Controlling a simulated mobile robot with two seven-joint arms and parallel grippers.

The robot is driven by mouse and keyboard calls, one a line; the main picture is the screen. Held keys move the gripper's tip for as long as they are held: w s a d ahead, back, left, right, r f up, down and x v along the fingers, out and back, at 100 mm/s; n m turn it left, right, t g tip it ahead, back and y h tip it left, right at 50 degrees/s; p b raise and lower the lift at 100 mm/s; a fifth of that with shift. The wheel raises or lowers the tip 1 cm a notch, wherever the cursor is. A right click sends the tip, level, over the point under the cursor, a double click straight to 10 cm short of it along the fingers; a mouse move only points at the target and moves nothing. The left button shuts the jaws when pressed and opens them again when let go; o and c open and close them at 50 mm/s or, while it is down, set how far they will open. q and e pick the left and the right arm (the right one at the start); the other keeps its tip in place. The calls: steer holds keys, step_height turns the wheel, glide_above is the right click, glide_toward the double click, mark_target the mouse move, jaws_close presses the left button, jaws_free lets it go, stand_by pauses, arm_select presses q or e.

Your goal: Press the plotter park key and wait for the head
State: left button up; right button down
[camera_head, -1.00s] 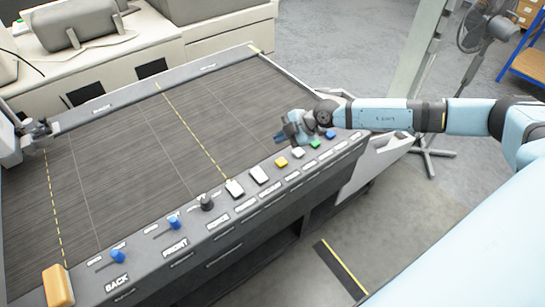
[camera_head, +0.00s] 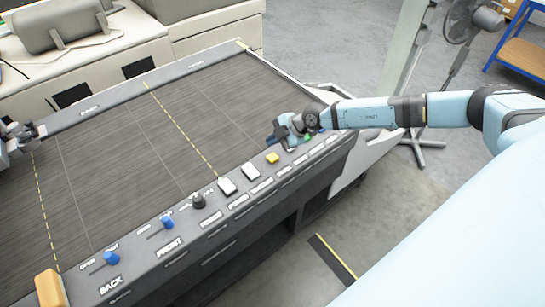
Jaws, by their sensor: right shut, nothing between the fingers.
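The plotter's control strip (camera_head: 215,235) runs along the near edge of its dark bed. On it are a yellow key (camera_head: 272,158), two white keys (camera_head: 251,171) and a partly covered green key (camera_head: 307,137). The key labels are too small to read, so I cannot tell which is the park key. My right gripper (camera_head: 280,137) is shut and empty, low over the strip just beyond the yellow key. Its body hides part of the key row, and contact with a key cannot be told.
A black knob (camera_head: 198,202), two blue levers (camera_head: 166,221) and an orange block (camera_head: 50,289) sit further left along the strip. The bed (camera_head: 130,160) is bare. A pale machine (camera_head: 205,30) stands behind. A fan (camera_head: 470,20) and blue-framed bench are at the right.

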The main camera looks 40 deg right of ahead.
mark_target(273, 158)
step_height(273, 158, down, 3)
steer(key=b, duration=0.2)
steer(key=shift+r+b, duration=0.1)
steer(key=shift+b, duration=0.25)
steer(key=shift+f, duration=0.85)
stand_by(0.8)
steer(key=shift+f+p, duration=0.4)
steer(key=shift+p, duration=0.05)
